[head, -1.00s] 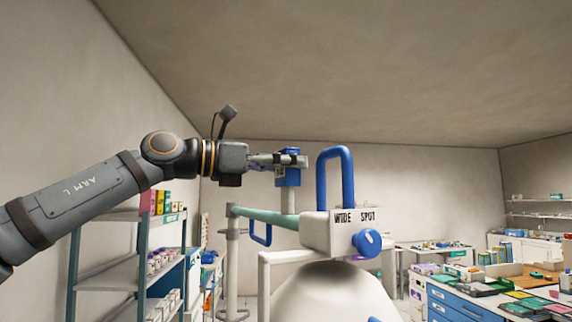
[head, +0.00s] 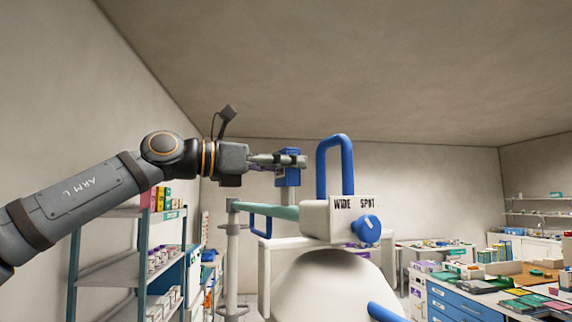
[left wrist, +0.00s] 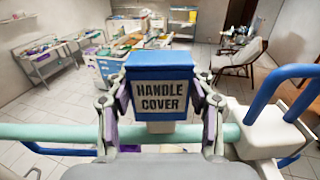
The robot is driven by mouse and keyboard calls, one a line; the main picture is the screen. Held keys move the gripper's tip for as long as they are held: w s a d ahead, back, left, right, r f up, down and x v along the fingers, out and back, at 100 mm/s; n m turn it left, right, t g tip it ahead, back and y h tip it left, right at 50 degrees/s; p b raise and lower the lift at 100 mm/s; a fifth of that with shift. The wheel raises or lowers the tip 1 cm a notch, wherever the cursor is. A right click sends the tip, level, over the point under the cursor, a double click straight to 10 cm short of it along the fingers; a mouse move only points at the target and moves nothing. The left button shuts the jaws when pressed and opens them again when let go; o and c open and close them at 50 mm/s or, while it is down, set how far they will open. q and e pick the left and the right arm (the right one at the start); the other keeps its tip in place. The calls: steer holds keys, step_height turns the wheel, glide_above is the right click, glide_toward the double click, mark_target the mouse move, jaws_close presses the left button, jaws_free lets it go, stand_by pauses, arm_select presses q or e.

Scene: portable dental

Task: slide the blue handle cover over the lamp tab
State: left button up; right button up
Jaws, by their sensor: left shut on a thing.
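My left gripper (head: 289,160) is shut on the blue handle cover (head: 289,177) and holds it upright above the lamp's teal arm (head: 270,211). In the left wrist view the cover (left wrist: 160,68) sits between both fingers, with its "HANDLE COVER" label facing the camera. A pale upright post, seemingly the lamp tab (head: 288,195), runs from the teal arm to the cover's lower edge. It also shows just below the cover in the left wrist view (left wrist: 160,127). Its upper end is hidden, so how far it is inside the cover cannot be told. My right gripper is out of view.
The lamp's white "WIDE SPOT" box (head: 317,222), with a knob (head: 366,229) and a tall blue loop handle (head: 347,165), stands close right of the cover. A shelf unit (head: 120,264) is at left. A blue drawer cabinet (head: 455,305) is at right.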

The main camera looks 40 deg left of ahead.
arm_select(q)
steer(key=shift+f, duration=0.2)
stand_by(0.4)
steer(key=shift+f+b, duration=0.5)
steer(key=shift+b, duration=0.1)
steer(key=shift+f, duration=0.2)
steer(key=shift+f+b, duration=0.5)
steer(key=shift+b, duration=0.1)
stand_by(0.3)
steer(key=o, duration=0.9)
steer(key=shift+o, duration=0.2)
